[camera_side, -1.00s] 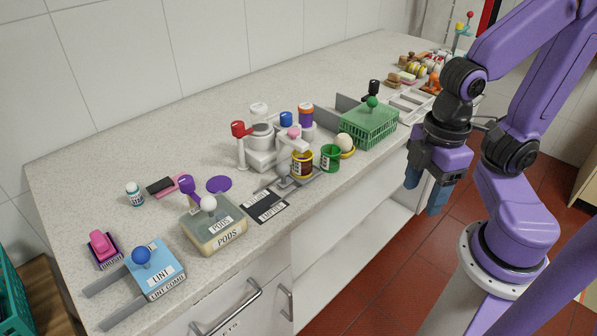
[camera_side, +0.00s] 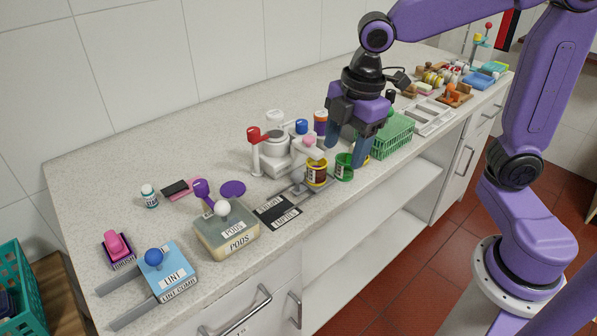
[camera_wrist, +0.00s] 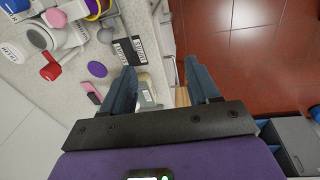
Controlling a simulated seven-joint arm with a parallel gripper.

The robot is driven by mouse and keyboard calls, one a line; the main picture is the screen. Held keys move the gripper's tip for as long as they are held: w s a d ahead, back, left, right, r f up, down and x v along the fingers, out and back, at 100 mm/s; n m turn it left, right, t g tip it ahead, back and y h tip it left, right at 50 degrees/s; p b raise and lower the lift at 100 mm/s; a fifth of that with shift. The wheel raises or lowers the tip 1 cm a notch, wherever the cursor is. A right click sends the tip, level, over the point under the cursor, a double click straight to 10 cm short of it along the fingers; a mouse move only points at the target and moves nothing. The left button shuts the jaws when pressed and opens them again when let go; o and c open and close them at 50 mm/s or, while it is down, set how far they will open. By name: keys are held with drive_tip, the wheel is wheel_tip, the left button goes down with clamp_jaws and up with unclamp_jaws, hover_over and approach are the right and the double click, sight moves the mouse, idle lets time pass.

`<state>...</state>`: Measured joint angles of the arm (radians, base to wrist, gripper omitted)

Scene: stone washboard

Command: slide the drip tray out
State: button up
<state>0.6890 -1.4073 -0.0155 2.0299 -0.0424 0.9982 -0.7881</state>
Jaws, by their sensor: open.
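A white dispenser-like unit (camera_side: 275,160) with a red-topped lever stands mid-counter. A flat grey tray (camera_side: 297,191) juts from its front and looks like the drip tray. A brown and yellow cup (camera_side: 317,173) stands at the tray's right part and hides some of it. My gripper (camera_side: 346,150) is open and empty, pointing down over the counter right of the unit, behind the green cup (camera_side: 345,168).
A black labelled mat (camera_side: 278,212) lies left of the tray. The pods box (camera_side: 228,240) and blue lint box (camera_side: 165,280) are farther left. A green basket (camera_side: 393,138) stands right of my gripper. The counter's front edge is close; open floor lies beyond.

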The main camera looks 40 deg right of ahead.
drive_tip(key=w+d+r+n, duration=0.1)
drive_tip(key=w+r+n, duration=0.15)
drive_tip(key=w, duration=0.75)
approach(298, 172)
drive_tip(key=shift+t, duration=0.4)
drive_tip(key=f, duration=0.6)
drive_tip(key=w+f, duration=0.1)
drive_tip(key=f, duration=0.2)
drive_tip(key=shift+w+a+f, duration=0.1)
drive_tip(key=shift+a+f, duration=0.15)
drive_tip(key=shift+f, duration=0.15)
